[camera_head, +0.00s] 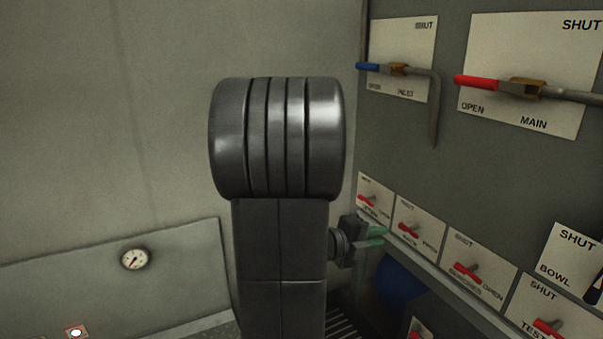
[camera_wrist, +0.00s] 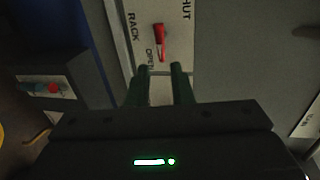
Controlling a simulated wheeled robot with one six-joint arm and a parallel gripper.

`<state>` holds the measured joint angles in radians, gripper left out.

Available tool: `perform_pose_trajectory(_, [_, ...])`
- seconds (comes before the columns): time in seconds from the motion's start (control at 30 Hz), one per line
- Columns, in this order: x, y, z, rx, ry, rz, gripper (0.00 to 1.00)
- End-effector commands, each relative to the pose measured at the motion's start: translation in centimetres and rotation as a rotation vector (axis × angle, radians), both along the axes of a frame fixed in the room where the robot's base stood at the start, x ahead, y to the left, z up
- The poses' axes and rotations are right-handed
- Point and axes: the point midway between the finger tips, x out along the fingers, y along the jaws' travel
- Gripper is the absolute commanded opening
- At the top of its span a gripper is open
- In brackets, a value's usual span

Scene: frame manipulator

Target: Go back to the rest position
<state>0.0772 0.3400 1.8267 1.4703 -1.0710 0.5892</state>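My gripper (camera_head: 376,238) reaches out to the right from behind my dark arm in the head view, close to the lower row of valve plates. In the wrist view my gripper (camera_wrist: 161,68) has its two green fingers apart with nothing held between them. Just past the fingertips is a small red handle (camera_wrist: 160,42) on a white plate (camera_wrist: 143,12) marked RACK, OPEN and SHUT. The handle's end lies by the word OPEN. I cannot tell the exact gap between fingertips and handle.
The grey panel carries a blue handle (camera_head: 368,67), a red MAIN handle (camera_head: 480,82) and several small red handles, one on the TEST plate (camera_head: 548,328). A ledge (camera_head: 450,285) runs below them. A gauge (camera_head: 134,259) is at left. The left wall area looks clear.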

Motion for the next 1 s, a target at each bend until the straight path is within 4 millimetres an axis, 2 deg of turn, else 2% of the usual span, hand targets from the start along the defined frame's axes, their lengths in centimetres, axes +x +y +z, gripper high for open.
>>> perform_pose_trajectory(0.3, [2.2,-5.5,-1.4,0.000,0.000,-0.004,0.20])
perform_pose_trajectory(0.53, [3.6,-8.9,-2.0,-0.001,0.000,-0.002,0.20])
perform_pose_trajectory(0.73, [4.2,-10.2,-2.2,0.000,0.000,0.000,0.20])
perform_pose_trajectory(1.0, [4.3,-10.3,-2.2,-0.003,0.004,0.000,0.20])
